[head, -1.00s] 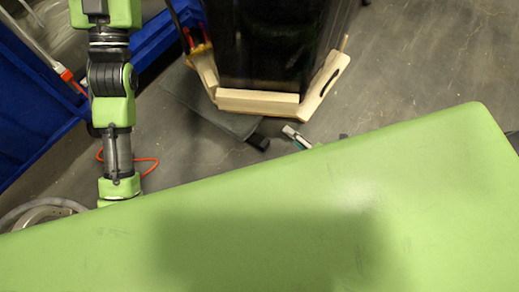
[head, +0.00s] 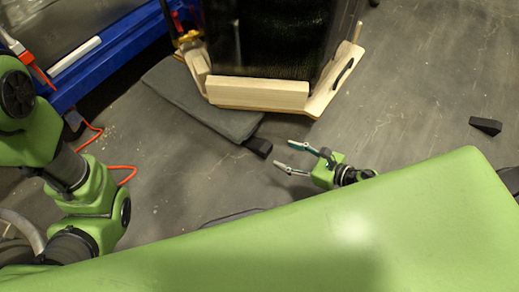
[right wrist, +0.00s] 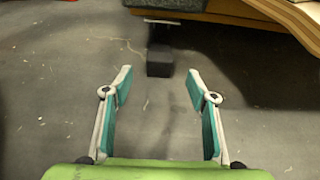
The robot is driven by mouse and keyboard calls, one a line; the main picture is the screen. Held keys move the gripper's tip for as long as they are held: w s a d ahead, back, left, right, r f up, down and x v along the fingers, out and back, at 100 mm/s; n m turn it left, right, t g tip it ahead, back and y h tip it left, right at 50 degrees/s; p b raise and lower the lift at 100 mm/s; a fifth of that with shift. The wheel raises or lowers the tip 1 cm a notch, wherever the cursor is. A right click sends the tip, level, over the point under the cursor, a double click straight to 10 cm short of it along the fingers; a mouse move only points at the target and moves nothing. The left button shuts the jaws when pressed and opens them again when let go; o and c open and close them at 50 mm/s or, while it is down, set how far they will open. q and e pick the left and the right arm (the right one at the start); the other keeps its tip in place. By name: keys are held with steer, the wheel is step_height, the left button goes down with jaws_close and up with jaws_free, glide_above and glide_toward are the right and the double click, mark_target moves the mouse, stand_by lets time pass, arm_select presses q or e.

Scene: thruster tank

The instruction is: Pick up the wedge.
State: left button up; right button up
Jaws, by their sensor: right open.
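A small black wedge (head: 258,147) lies on the floor by the corner of a dark grey mat in the head view. In the right wrist view the wedge (right wrist: 160,62) lies straight ahead, just beyond the fingertips and centred between them. My right gripper (head: 285,157) is open and empty, low near the floor, with its fingers pointing left toward the wedge and a small gap between. A second black wedge (head: 486,125) lies alone on the floor at the far right. My left arm shows at the left, but its gripper is not visible.
A large black tank on a wooden cradle (head: 258,93) stands just behind the near wedge. The grey mat (head: 190,90) lies partly under it. A blue container (head: 115,50) and an orange cable (head: 122,170) are at the left.

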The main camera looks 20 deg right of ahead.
mark_target(260, 144)
steer(key=b+x, duration=0.2)
steer(key=x, duration=0.4)
steer(key=shift+w+a+f, duration=0.2)
steer(key=shift+w, duration=0.05)
steer(key=b+x, duration=0.3)
steer(key=x, duration=0.2)
steer(key=shift+s+f, duration=0.1)
steer(key=shift+a, duration=0.15)
steer(key=shift+c, duration=0.4)
steer(key=c, duration=1.2)
